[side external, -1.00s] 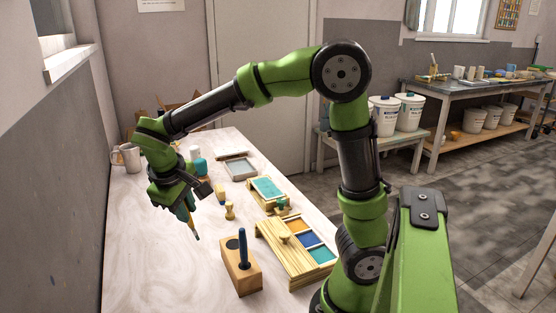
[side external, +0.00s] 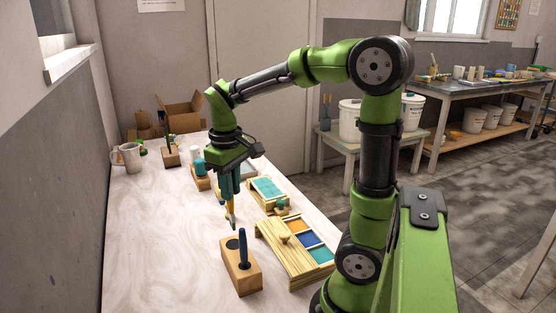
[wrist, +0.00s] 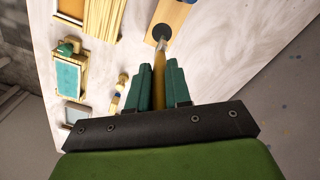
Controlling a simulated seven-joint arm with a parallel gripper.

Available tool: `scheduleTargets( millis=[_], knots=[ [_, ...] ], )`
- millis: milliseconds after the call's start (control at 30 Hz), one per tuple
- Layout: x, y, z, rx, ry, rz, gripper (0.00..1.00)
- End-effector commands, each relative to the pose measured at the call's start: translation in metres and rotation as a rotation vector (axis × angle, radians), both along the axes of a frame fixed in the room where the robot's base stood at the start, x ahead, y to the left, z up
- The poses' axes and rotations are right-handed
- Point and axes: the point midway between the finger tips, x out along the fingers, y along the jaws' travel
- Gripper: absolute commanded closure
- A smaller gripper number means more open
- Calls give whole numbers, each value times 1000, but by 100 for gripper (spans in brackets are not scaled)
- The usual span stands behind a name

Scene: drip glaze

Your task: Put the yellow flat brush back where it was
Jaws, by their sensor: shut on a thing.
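My gripper (side external: 230,196) is shut on the yellow flat brush (side external: 231,211), which hangs nearly upright. In the wrist view the brush (wrist: 159,74) sits between the two teal fingers (wrist: 158,84), its far end pointing at a dark round hole (wrist: 162,32). A wooden block (side external: 242,275) stands on the table in front. It has a dark round hole (side external: 232,244) and a blue-handled tool (side external: 242,247) standing beside that hole. In the side view the brush's lower end appears just above the block's hole, apart from it.
A wooden tray (side external: 281,258) with coloured tiles lies right of the block, and a teal-filled frame (side external: 267,188) is behind it. Bottles, a mug (side external: 131,157) and cardboard boxes (side external: 181,115) stand at the back. The table's left front is clear.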

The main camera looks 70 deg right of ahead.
Motion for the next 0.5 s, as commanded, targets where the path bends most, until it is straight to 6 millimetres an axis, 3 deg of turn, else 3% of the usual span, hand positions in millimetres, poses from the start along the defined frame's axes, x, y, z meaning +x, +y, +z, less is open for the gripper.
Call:
scheduleTargets(
  millis=[300, 500],
  knots=[
    [0, 0, -50, 23, 7, 10, 100],
    [0, 0, -70, 22, 6, 11, 100]
  ],
)
